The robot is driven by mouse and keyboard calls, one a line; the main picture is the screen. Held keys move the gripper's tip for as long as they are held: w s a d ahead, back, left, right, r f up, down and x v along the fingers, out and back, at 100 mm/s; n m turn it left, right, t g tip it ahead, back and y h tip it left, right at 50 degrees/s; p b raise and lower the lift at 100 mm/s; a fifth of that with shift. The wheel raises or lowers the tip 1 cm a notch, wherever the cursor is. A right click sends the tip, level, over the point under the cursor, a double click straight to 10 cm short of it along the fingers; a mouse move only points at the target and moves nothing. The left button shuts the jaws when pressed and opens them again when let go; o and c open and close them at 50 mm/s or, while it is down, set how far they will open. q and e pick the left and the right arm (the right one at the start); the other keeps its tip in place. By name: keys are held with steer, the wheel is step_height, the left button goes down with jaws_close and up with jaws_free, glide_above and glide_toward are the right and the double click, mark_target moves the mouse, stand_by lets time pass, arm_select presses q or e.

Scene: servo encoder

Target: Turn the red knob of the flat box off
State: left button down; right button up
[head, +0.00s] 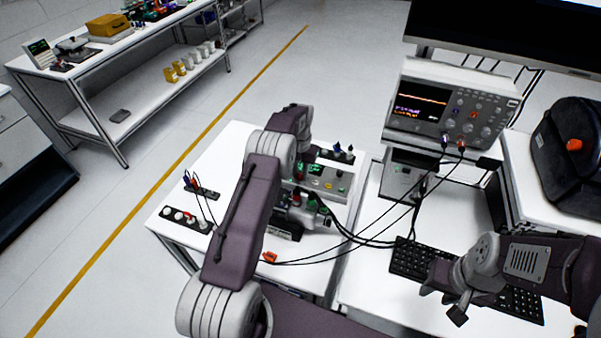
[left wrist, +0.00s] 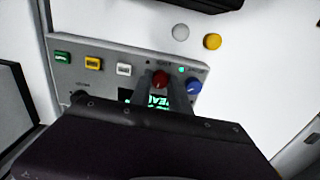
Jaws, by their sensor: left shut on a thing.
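The flat box (left wrist: 105,52) is a grey panel in the left wrist view, with a partly hidden green-lit display. The red knob (left wrist: 160,78) is on it, between a white button and a blue knob (left wrist: 194,87). My left gripper (left wrist: 160,86) has its two dark fingers on either side of the red knob and is shut on it. In the head view a box with a green display (head: 326,180) sits beside my left arm, which hides part of it and my left fingertips. My right gripper (head: 444,301) is open and empty over the keyboard.
A green, a yellow and a white button line the flat box. An oscilloscope (head: 450,107) with cables stands on the right table. A black keyboard (head: 410,258) lies under my right gripper. Black cables cross between the tables. A shelf bench (head: 140,100) stands at the left.

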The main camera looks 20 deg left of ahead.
mark_target(301, 175)
arm_select(q)
steer(key=shift+r+n, duration=0.1)
steer(key=shift+n, duration=1)
steer(key=shift+w, duration=0.1)
steer(key=c, duration=1.2)
jaws_free()
steer(key=shift+c, duration=0.2)
steer(key=shift+r, duration=0.1)
step_height(301, 175, up, 9)
steer(key=b, duration=0.1)
